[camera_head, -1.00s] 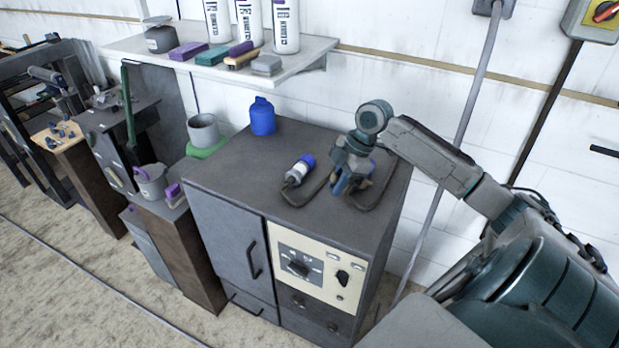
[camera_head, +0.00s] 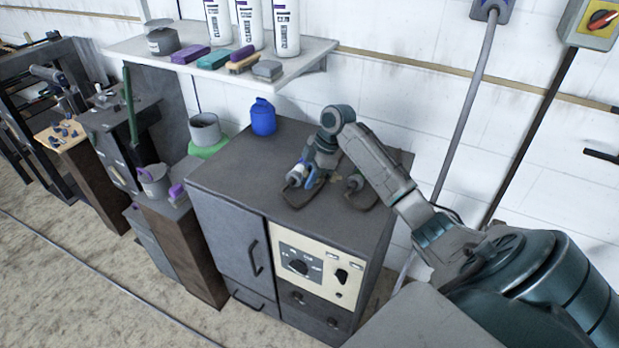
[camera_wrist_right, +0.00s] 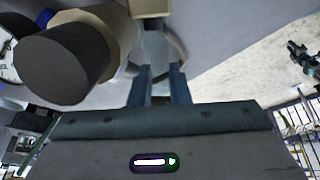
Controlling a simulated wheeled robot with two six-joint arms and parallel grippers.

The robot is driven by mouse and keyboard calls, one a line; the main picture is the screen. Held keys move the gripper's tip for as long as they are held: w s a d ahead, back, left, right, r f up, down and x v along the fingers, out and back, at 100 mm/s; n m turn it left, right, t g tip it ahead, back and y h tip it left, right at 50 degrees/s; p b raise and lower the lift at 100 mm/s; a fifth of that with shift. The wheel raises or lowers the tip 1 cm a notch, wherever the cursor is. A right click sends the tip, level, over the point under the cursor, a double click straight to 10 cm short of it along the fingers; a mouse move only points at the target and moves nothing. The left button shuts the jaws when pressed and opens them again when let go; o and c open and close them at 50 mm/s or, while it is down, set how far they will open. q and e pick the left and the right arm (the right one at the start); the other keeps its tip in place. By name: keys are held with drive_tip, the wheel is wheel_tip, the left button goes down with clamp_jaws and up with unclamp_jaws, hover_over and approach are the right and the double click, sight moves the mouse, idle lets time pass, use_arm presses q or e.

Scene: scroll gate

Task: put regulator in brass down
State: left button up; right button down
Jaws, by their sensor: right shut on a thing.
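My right gripper (camera_head: 310,180) is low over the dark cabinet top, beside the white item with a blue end (camera_head: 296,174). In the right wrist view its two blue fingers (camera_wrist_right: 159,88) are shut on a narrow grey part. Next to the fingers is a tan, brass-like body with a dark round face (camera_wrist_right: 65,62), which I take to be the regulator. The fingers hide the gripped part in the head view, and I cannot tell if it touches the top. My left gripper is out of view.
The cabinet top (camera_head: 240,175) is clear at its left and front. A blue bottle (camera_head: 263,117) stands at its back left corner. A wall shelf (camera_head: 215,64) with bottles and blocks hangs behind. A grey pot (camera_head: 204,130) stands left of the cabinet.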

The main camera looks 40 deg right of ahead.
drive_tip(key=shift+f, duration=0.65)
drive_tip(key=c, duration=1.4)
unclamp_jaws()
drive_tip(key=shift+o, duration=0.2)
drive_tip(key=shift+r, duration=0.1)
drive_tip(key=shift+s+d+r, duration=0.1)
drive_tip(key=shift+d+r, duration=0.1)
drive_tip(key=shift+r, duration=0.15)
drive_tip(key=b+v, duration=0.3)
drive_tip(key=v, duration=0.7)
drive_tip(key=shift+s+r, duration=0.1)
drive_tip(key=shift+d+r, duration=0.15)
drive_tip(key=shift+r, duration=0.25)
